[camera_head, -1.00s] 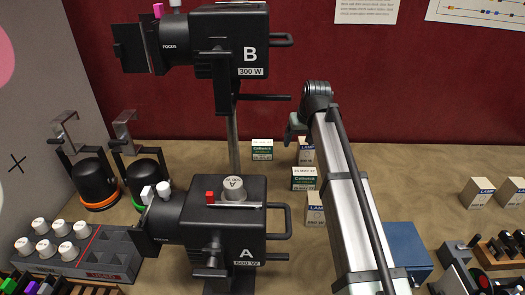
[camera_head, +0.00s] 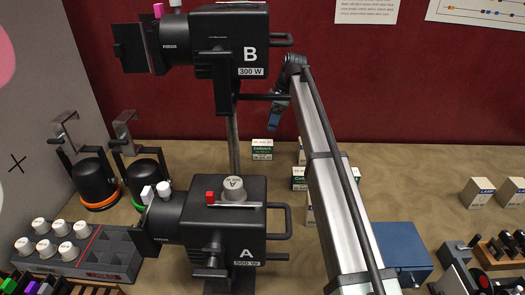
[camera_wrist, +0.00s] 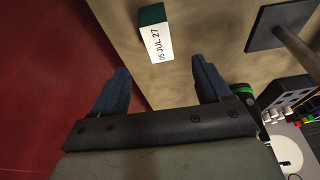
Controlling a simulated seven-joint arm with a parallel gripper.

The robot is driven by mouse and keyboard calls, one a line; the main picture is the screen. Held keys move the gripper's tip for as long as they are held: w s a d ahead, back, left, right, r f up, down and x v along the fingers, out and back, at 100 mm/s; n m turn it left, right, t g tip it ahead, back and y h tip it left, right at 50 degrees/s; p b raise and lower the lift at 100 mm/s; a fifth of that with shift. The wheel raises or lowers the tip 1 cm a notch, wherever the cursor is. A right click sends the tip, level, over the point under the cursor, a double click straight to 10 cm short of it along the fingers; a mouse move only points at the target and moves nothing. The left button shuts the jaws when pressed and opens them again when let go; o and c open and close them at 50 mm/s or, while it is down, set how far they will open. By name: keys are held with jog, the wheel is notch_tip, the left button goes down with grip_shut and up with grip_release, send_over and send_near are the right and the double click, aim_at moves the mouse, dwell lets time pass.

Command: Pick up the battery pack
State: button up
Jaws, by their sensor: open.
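A white and green box marked like a battery pack (camera_head: 262,149) stands on the table behind the lamp stand, near the red wall. A second green and white box (camera_head: 298,179) stands to its right, partly hidden by my arm. In the wrist view one white and green box (camera_wrist: 155,38) with "05 JUL 27" on it lies just beyond my fingertips, between their lines; it appears to be the left one. My gripper (camera_wrist: 160,64) is open and empty, its blue fingers apart from the box. In the head view my gripper (camera_head: 274,122) hangs above and right of the left box.
Lamp heads B (camera_head: 232,45) and A (camera_head: 215,215) stand on a pole left of my gripper. White lamp boxes (camera_head: 478,192) stand at right. A blue box (camera_head: 403,245) is at the lower right. The tabletop between the left box and lamp A is bare.

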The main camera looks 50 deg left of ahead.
aim_at(263, 142)
jog(key=x, duration=0.8)
jog(key=shift+f, duration=0.15)
jog(key=shift+a+x, duration=0.1)
jog(key=shift+x, duration=1.3)
jog(key=shift+a+x, duration=0.15)
jog(key=shift+x, duration=1.25)
jog(key=c, duration=1.2)
